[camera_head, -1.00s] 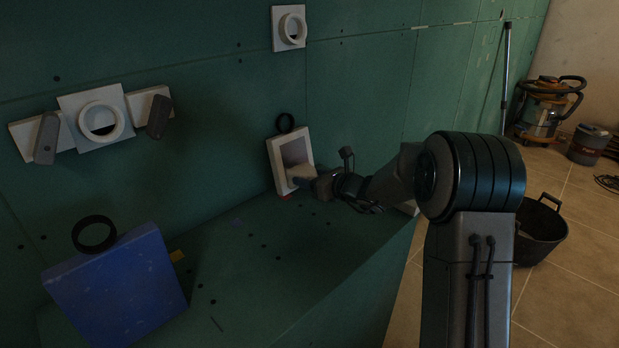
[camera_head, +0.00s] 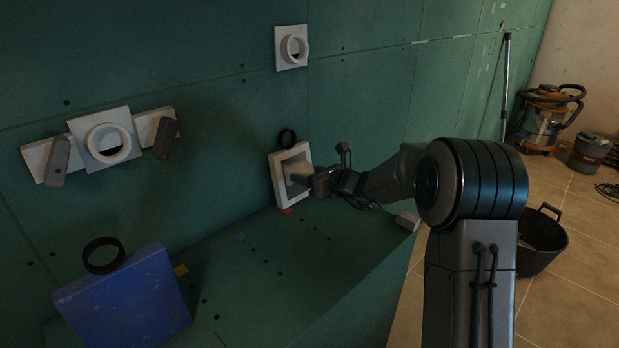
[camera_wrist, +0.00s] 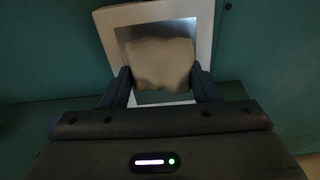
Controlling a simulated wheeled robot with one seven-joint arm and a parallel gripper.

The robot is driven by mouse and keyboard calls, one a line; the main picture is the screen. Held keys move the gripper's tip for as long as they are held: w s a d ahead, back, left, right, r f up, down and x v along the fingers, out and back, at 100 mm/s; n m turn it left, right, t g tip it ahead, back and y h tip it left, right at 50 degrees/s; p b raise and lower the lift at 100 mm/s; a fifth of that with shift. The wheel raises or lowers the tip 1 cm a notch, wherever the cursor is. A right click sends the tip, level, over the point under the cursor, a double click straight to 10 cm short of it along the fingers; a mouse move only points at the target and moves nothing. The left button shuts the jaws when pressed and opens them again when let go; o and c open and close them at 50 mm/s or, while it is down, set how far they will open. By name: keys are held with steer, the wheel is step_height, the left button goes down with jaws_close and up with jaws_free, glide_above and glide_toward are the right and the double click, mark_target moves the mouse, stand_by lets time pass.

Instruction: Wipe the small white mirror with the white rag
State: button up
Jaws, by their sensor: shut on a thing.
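The small white-framed mirror (camera_head: 279,194) leans against the green wall at the back of the ledge. In the wrist view its white frame (camera_wrist: 207,28) surrounds a darker glass. My gripper (camera_head: 291,180) reaches it from the right, its fingers in front of the glass. In the wrist view my gripper (camera_wrist: 161,84) is shut on the pale rag (camera_wrist: 160,62), which sits between the two dark fingers and covers the middle of the glass. The rag appears to be against the glass, but exact contact is hard to tell. In the head view the rag (camera_head: 299,170) is small and partly hidden by the fingers.
A large blue panel (camera_head: 125,300) leans at the front left with a black ring (camera_head: 104,255) on top. White fixtures (camera_head: 108,142) are on the wall above. A small white block (camera_head: 407,220) lies at the ledge's right end. A black bucket (camera_head: 543,240) stands on the floor.

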steer(key=r, duration=0.1)
steer(key=r+p, duration=0.1)
steer(key=shift+w+a+r, duration=0.2)
steer(key=shift+a+r, duration=0.05)
steer(key=shift+r, duration=0.05)
steer(key=shift+f, duration=0.1)
steer(key=shift+s, duration=0.1)
steer(key=f+b, duration=0.3)
steer(key=shift+s+d, duration=0.2)
steer(key=shift+s+d+f+b, duration=0.1)
steer(key=shift+d+f+b, duration=0.1)
steer(key=shift+f+b, duration=0.3)
steer(key=f+b, duration=0.1)
steer(key=b, duration=0.1)
steer(key=f+b, duration=0.2)
steer(key=shift+s+d+f, duration=0.2)
steer(key=shift+f, duration=0.05)
steer(key=shift+r, duration=0.1)
steer(key=shift+v, duration=3.05)
